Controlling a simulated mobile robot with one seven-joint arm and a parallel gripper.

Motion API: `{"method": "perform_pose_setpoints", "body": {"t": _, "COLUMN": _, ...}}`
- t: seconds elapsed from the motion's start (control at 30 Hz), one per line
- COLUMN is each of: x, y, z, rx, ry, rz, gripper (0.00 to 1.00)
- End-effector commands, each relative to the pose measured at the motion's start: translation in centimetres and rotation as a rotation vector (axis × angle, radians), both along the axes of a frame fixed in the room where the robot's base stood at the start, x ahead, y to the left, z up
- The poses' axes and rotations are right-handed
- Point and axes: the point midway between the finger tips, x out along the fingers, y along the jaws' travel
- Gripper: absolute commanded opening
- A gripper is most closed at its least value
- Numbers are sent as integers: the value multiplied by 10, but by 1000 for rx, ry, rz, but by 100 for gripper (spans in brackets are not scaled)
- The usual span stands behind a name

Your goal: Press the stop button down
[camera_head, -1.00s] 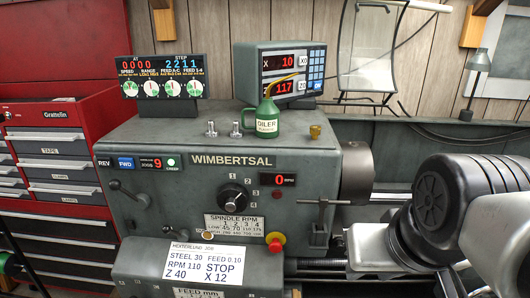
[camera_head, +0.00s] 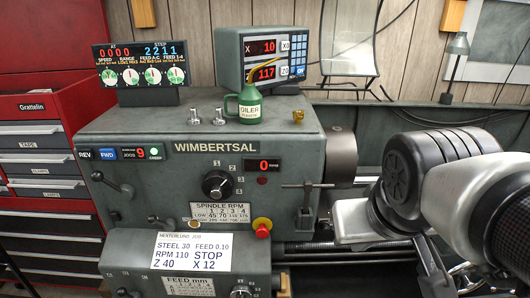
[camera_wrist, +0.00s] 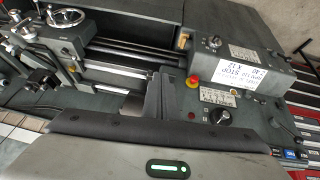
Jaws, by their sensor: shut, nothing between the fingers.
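The stop button (camera_head: 262,227) is a red mushroom knob on a yellow base, on the front of the grey lathe headstock. In the wrist view the red knob (camera_wrist: 192,81) shows right of centre, beyond my gripper. My gripper (camera_wrist: 160,130) shows as a wide grey body with a dark edge and a green light along the bottom of the wrist view. Its fingertips cannot be made out apart. It is shut and empty, and no contact with the button is visible.
A green oiler can (camera_head: 250,107) and a readout box (camera_head: 275,58) stand on the headstock (camera_head: 200,135). A lever with a T-handle (camera_head: 306,197) is right of the button. A job card (camera_head: 194,252) is at its lower left. A red tool cabinet (camera_head: 40,190) stands at the left.

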Motion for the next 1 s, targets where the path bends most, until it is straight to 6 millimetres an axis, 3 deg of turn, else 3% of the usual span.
{"method": "perform_pose_setpoints", "body": {"t": 0.13, "x": 54, "y": -31, "z": -16, "rx": -206, "ry": -51, "rz": 66, "gripper": 0}}
{"method": "perform_pose_setpoints", "body": {"t": 0.27, "x": 118, "y": -39, "z": -32, "rx": -390, "ry": -122, "rz": 234, "gripper": 0}}
{"method": "perform_pose_setpoints", "body": {"t": 0.37, "x": 162, "y": -23, "z": -55, "rx": -478, "ry": -171, "rz": 421, "gripper": 0}}
{"method": "perform_pose_setpoints", "body": {"t": 0.5, "x": 203, "y": 23, "z": -107, "rx": -503, "ry": -216, "rz": 727, "gripper": 0}}
{"method": "perform_pose_setpoints", "body": {"t": 0.6, "x": 210, "y": 59, "z": -146, "rx": -461, "ry": -230, "rz": 931, "gripper": 0}}
{"method": "perform_pose_setpoints", "body": {"t": 0.73, "x": 203, "y": 96, "z": -187, "rx": -387, "ry": -231, "rz": 1131, "gripper": 0}}
{"method": "perform_pose_setpoints", "body": {"t": 0.83, "x": 194, "y": 113, "z": -205, "rx": -341, "ry": -227, "rz": 1224, "gripper": 0}}
{"method": "perform_pose_setpoints", "body": {"t": 1.0, "x": 188, "y": 122, "z": -214, "rx": -312, "ry": -226, "rz": 1280, "gripper": 0}}
